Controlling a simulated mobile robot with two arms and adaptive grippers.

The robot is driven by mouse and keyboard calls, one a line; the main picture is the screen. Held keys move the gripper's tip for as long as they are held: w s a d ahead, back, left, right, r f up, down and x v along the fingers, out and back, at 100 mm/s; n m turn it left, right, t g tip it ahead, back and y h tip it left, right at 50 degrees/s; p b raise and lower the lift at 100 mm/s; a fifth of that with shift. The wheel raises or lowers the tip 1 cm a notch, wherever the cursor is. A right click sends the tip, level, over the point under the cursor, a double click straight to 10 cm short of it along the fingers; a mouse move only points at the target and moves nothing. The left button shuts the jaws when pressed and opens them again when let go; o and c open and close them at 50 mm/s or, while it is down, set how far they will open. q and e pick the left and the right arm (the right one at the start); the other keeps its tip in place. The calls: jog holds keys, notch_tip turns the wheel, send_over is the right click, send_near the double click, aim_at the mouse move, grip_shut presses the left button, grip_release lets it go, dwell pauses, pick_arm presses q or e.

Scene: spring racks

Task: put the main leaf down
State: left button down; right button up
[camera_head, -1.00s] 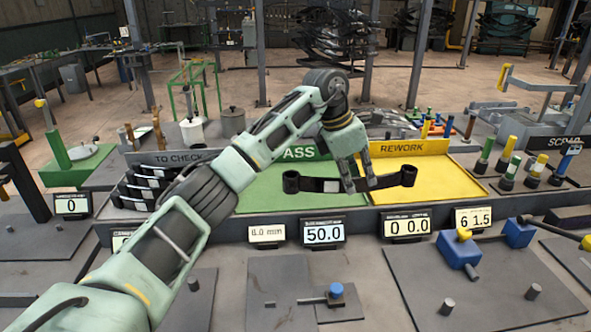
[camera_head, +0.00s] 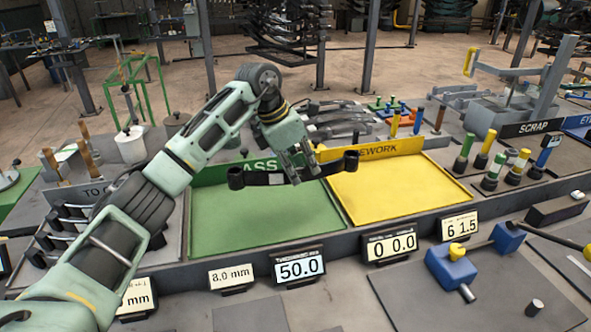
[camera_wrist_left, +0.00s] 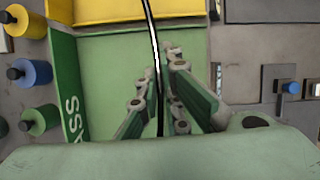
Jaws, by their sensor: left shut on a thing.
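The main leaf (camera_head: 258,179) is a dark, slightly curved strip with a rolled eye at each end and a white mark on it. My left gripper (camera_head: 298,178) is shut on it near its middle. The leaf hangs above the back of the green PASS tray (camera_head: 262,218), with its right eye by the border of the yellow REWORK tray (camera_head: 392,190). In the left wrist view the leaf (camera_wrist_left: 153,45) shows edge-on as a thin dark line between the fingers (camera_wrist_left: 160,100), with green tray floor beneath. My right gripper is not in view.
The TO CHECK tray (camera_head: 65,215) at the left holds several dark leaves, partly behind my arm. Displays, one reading 50.0 (camera_head: 298,267), line the front edge. Coloured-handled gauges (camera_head: 492,165) stand at the right. The green tray's floor is clear.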

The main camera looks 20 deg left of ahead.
pick_arm(q)
jog(key=s+a+f, duration=0.1)
jog(key=s, duration=0.1)
jog(key=s+a+f+p, duration=0.1)
jog(key=s+a, duration=0.1)
jog(key=s+a+f+p, duration=0.1)
jog(key=s+a+f, duration=0.1)
jog(key=shift+s+f, duration=0.1)
jog(key=shift+s, duration=0.15)
jog(key=shift+s+a+f, duration=0.2)
jog(key=shift+s+f, duration=0.15)
jog(key=shift+s, duration=0.1)
jog(key=shift+s+f+p, duration=0.1)
jog(key=shift+f+p, duration=0.25)
notch_tip(320, 180, down, 3)
jog(key=shift+r+p, duration=0.1)
jog(key=shift+p, duration=0.5)
jog(key=shift+f, duration=0.35)
